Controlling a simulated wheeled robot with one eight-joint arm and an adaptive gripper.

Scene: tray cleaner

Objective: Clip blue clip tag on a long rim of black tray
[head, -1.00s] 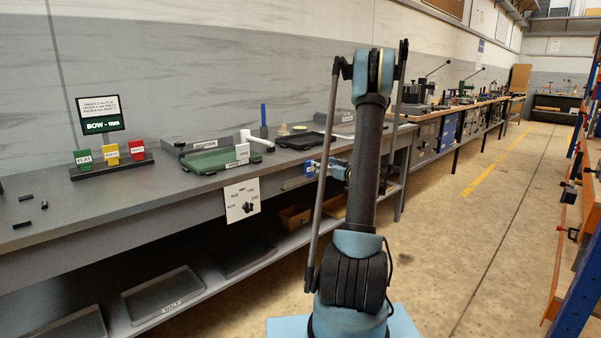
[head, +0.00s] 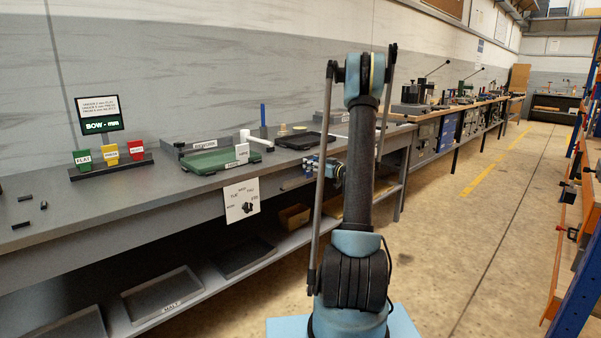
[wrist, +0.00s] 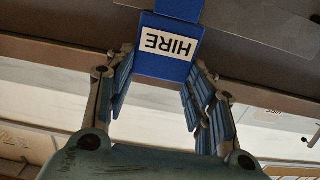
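The blue clip tag (wrist: 170,62), with a white HIRE label upside down in the picture, is between my fingertips in the wrist view. Both fingertips meet its sides, so my gripper (wrist: 165,70) appears shut on it. In the head view my gripper (head: 322,167) is beside the front edge of the bench, partly behind my arm; the tag is too small to make out clearly there. The black tray (head: 303,141) lies flat on the bench, beyond and above the gripper in the picture. My gripper is apart from the tray.
A green tray (head: 205,163) and a white roller-like piece (head: 258,141) are left of the black tray. A blue upright post (head: 263,114) stands behind. The bench (head: 150,193) has free room at left. A white sign (head: 241,200) hangs on its front.

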